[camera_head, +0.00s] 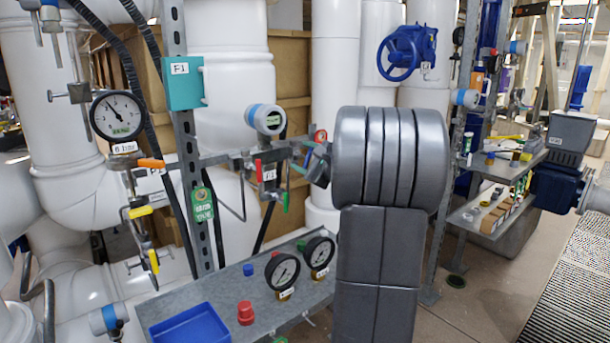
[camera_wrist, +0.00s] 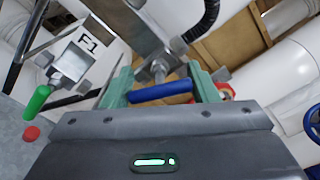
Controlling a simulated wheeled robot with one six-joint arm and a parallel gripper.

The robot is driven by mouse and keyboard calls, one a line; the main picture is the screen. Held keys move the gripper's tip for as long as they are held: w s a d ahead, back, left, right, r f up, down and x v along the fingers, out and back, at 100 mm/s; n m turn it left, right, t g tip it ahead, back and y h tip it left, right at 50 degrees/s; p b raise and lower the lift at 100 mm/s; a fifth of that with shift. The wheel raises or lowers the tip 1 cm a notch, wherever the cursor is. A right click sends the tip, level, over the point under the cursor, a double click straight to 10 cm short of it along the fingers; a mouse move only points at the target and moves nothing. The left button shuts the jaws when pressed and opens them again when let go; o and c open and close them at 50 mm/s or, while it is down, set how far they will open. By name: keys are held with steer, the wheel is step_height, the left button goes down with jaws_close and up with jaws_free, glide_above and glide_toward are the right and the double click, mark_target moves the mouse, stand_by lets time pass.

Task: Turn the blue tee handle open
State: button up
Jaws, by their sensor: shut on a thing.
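The blue tee handle (camera_wrist: 160,91) shows in the wrist view as a short blue bar, slightly tilted, on a metal stem and valve body. My gripper (camera_wrist: 163,86) has its two green fingers at the bar's two ends, shut on it. In the head view my gripper (camera_head: 318,166) is at the pipe rail, left of my grey arm.
A valve with a red handle (camera_head: 259,171) and a label hangs just left of my gripper. A green-tipped handle (camera_wrist: 37,100) is at left in the wrist view. Below is a metal shelf with two gauges (camera_head: 283,271), a red knob (camera_head: 246,313) and a blue tray (camera_head: 190,328). A blue handwheel (camera_head: 400,55) is behind.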

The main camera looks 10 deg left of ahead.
steer(key=n+b, duration=0.1)
steer(key=b, duration=0.1)
steer(key=n+b, duration=0.2)
steer(key=shift+f, duration=0.25)
steer(key=shift+r+n+b, duration=0.15)
steer(key=shift+n+b, duration=1)
steer(key=shift+n, duration=0.05)
steer(key=o, duration=1)
steer(key=shift+r, duration=0.1)
steer(key=v, duration=1.3)
steer(key=shift+s+d, duration=0.25)
steer(key=shift+d, duration=0.05)
